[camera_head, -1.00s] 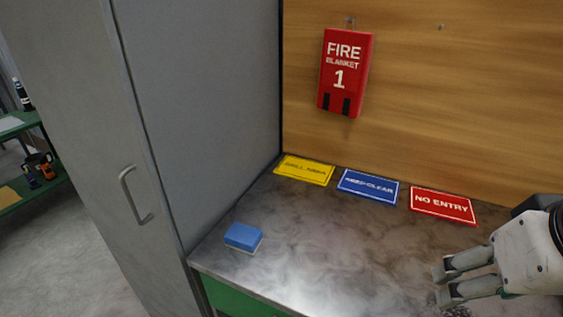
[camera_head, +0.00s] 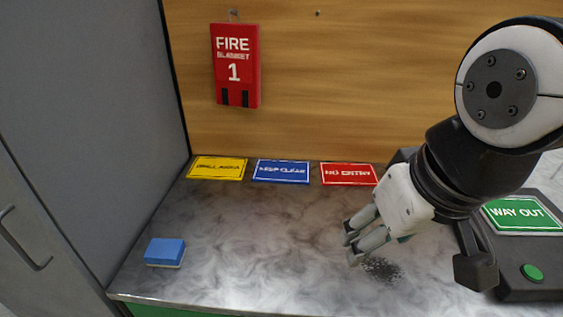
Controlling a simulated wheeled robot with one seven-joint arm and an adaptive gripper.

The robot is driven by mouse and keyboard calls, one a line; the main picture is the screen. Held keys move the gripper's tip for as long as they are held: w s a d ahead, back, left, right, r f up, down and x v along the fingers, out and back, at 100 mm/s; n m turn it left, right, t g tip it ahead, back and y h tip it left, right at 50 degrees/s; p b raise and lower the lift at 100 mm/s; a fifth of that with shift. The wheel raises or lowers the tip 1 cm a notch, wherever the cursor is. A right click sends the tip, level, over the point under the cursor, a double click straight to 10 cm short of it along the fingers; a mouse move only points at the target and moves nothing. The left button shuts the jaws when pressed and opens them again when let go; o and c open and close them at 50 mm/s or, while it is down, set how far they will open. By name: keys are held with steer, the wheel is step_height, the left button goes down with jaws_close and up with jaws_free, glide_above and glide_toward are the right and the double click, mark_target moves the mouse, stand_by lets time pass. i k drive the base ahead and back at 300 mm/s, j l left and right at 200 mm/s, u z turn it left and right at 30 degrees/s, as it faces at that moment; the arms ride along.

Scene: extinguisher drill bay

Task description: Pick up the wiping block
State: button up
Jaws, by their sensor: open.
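The wiping block (camera_head: 165,252) is a blue block with a pale underside. It lies on the worktop (camera_head: 250,265) near its front left corner. My gripper (camera_head: 351,246) is above the worktop, well to the right of the block and apart from it. Its fingers are open, point down and left, and nothing shows between them. A dark speckled patch (camera_head: 381,269) lies on the worktop just below and right of the fingertips.
A grey cabinet (camera_head: 90,130) walls off the left side. Yellow (camera_head: 217,168), blue (camera_head: 281,171) and red (camera_head: 349,174) signs lie along the back. A red fire blanket case (camera_head: 236,65) hangs above. A box with a green WAY OUT sign (camera_head: 523,215) stands right. The worktop's middle is clear.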

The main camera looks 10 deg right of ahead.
mark_target(160, 252)
steer(key=i+j+u, duration=0.1)
steer(key=u, duration=0.35)
steer(key=i+u, duration=0.3)
steer(key=u, duration=0.15)
